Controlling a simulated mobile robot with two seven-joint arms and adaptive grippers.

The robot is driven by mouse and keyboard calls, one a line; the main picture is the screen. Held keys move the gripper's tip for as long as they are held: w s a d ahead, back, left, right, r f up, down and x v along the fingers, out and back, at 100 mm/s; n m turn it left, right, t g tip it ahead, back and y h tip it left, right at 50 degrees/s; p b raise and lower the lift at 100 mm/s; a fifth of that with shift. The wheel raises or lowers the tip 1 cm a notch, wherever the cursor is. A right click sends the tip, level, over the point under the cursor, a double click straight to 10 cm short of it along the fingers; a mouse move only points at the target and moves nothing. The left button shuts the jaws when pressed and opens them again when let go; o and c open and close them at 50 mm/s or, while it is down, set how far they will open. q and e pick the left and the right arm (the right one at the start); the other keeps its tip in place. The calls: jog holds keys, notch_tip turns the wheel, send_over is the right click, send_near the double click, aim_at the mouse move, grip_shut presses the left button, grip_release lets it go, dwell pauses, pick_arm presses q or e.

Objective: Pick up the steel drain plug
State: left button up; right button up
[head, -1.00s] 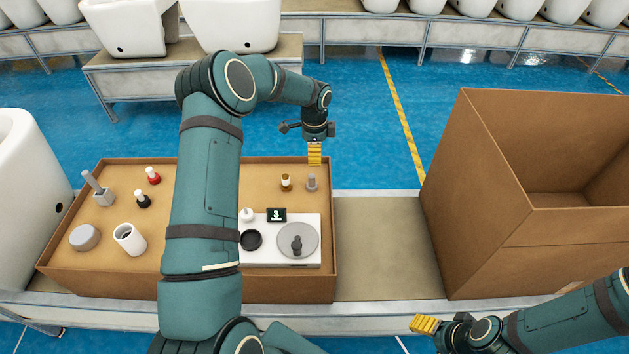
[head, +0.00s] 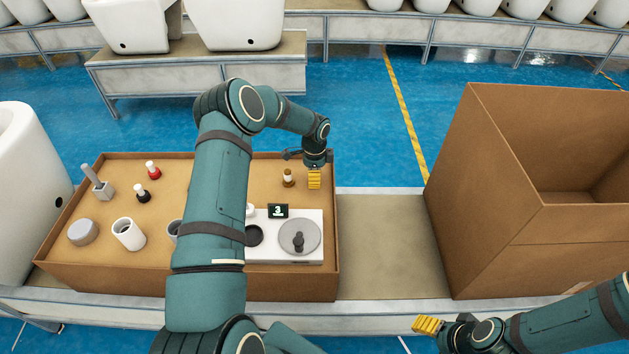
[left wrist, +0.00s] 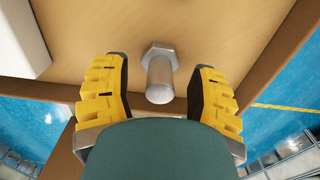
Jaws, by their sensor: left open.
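The steel drain plug (left wrist: 159,75), a grey metal piece with a hexagonal flange and a round stem, stands in the box in the left wrist view. My left gripper (head: 314,181) is open above the plug. In the left wrist view its yellow fingers stand on either side of the stem, with gaps visible. My right gripper (head: 427,325) is low at the lower right, away from the box; its finger gap is unclear.
A tall open carton (head: 520,255) stands right. The bench (head: 385,245) between is clear.

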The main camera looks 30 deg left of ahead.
pick_arm(q)
jog(key=shift+r, duration=0.1)
grip_shut()
